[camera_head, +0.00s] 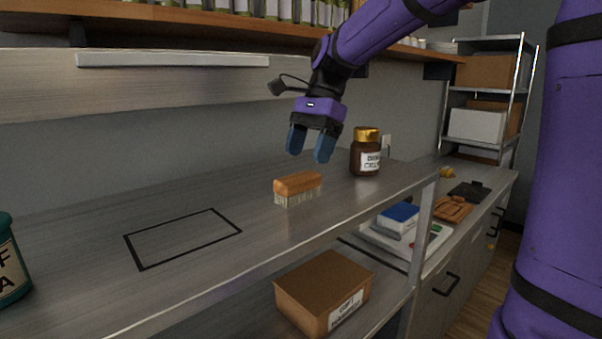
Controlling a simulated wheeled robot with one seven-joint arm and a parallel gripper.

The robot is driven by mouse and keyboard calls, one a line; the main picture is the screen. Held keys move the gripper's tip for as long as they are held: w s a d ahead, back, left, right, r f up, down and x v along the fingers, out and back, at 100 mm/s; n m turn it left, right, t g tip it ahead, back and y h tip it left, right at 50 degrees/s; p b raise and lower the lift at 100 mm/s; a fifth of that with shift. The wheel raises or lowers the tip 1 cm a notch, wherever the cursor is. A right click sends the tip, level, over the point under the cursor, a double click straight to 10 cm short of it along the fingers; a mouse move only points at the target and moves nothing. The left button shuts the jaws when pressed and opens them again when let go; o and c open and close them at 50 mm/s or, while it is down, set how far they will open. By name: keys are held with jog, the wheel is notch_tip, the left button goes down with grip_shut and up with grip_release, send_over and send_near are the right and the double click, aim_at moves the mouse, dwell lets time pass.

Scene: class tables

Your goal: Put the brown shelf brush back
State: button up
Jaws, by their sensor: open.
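The brown brush (298,188) with pale bristles stands bristles down on the grey upper shelf (190,281). A black outlined rectangle (182,238) is marked on the shelf to the left of the brush, and it is empty. My gripper (310,158) is open and empty, pointing down above the brush. Its blue fingers are apart from the brush, with a small gap showing below the fingertips.
A brown jar with a gold lid (366,152) stands right of the brush. A green tin (9,264) is at the left edge. A cardboard box (322,288) sits on the lower shelf. An upper wooden shelf (190,21) with jars runs along the wall.

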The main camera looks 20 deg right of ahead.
jog(key=v, duration=0.4)
jog(key=shift+r, duration=0.2)
jog(key=shift+s+d+r, duration=0.1)
jog(key=shift+r, duration=0.05)
jog(key=s+d+f+n+t+h, duration=0.1)
jog(key=s+f+n+t+h, duration=0.1)
jog(key=s+n, duration=0.5)
jog(key=s+d+f+n+t+h, duration=0.1)
jog(key=s+f+n+t, duration=0.3)
jog(key=s, duration=1.1)
notch_tip(320, 180, down, 4)
jog(key=n+h, duration=0.1)
jog(key=n, duration=0.2)
jog(key=shift+d+r+t, duration=0.15)
jog(key=shift+d+t, duration=0.15)
